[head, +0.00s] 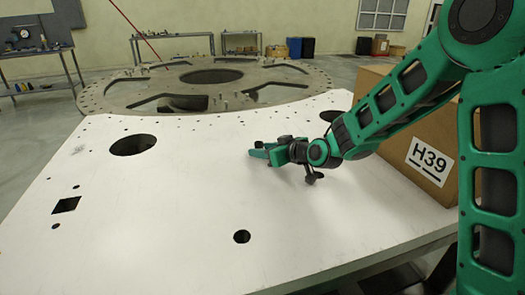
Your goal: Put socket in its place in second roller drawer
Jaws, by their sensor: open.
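My gripper (256,149) reaches in from the right on my green arm and is over the middle of a white plate (170,220). It points left, its jaws are open, and I see nothing between them. I cannot tell whether it touches the plate. I cannot make out the socket or the roller drawers in this view.
A cardboard box (400,150) labelled H39 stands on the plate's right side, behind my arm. The plate has several holes and is otherwise clear. A round metal turret plate (110,95) lies beyond it. Workbenches (172,38) stand along the back wall.

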